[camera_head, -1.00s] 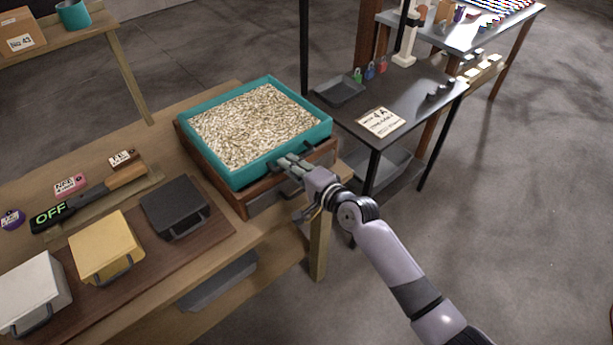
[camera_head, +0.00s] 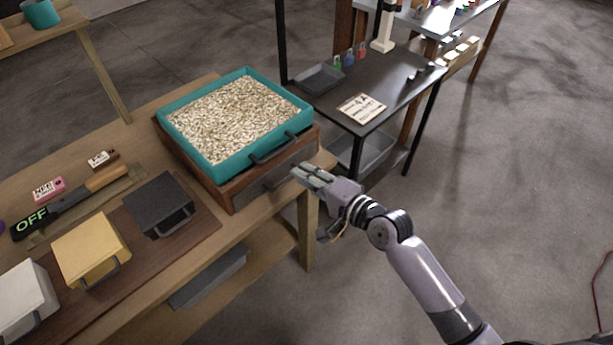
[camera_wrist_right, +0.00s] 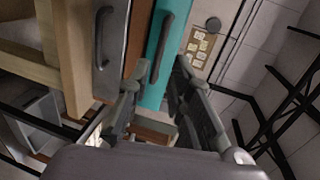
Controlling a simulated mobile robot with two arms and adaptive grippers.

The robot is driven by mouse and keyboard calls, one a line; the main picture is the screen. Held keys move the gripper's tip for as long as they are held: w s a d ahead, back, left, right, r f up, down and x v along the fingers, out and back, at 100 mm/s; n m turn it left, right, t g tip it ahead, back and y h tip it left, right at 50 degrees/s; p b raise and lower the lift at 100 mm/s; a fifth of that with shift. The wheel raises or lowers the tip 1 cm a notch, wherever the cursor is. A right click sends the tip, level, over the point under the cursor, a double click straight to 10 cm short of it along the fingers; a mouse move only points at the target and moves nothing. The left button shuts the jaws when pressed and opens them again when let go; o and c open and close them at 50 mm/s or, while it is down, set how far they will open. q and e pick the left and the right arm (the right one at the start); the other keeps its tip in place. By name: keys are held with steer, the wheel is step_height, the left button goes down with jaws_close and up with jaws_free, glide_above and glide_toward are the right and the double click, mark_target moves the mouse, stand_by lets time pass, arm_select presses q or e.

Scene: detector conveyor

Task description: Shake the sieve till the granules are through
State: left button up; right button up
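The teal sieve (camera_head: 217,163) is full of pale granules (camera_head: 235,115). It sits on a brown wooden box (camera_head: 228,190) at the table's right end. Its dark front handle (camera_head: 272,150) is bare. My right gripper (camera_head: 308,174) is apart from the handle, to its lower right. In the right wrist view its fingers (camera_wrist_right: 160,105) are spread and empty, with the sieve wall (camera_wrist_right: 153,90) and handle (camera_wrist_right: 162,48) beyond them. The space under the sieve is hidden. My left gripper is out of view.
A black lidded box (camera_head: 158,205), a yellow one (camera_head: 90,245) and a white one (camera_head: 25,295) stand on the wooden table. A tool marked OFF (camera_head: 60,208) lies behind them. A dark side table (camera_head: 405,85) stands right of the sieve. Open floor lies further right.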

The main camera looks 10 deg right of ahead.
mark_target(279, 153)
steer(key=s+d+r+b, duration=0.1)
steer(key=s+d+b, duration=0.1)
steer(key=d, duration=0.2)
steer(key=p+x, duration=0.2)
steer(key=x, duration=1.4)
steer(key=shift+w+a, duration=0.2)
steer(key=shift+a, duration=0.05)
jaws_close()
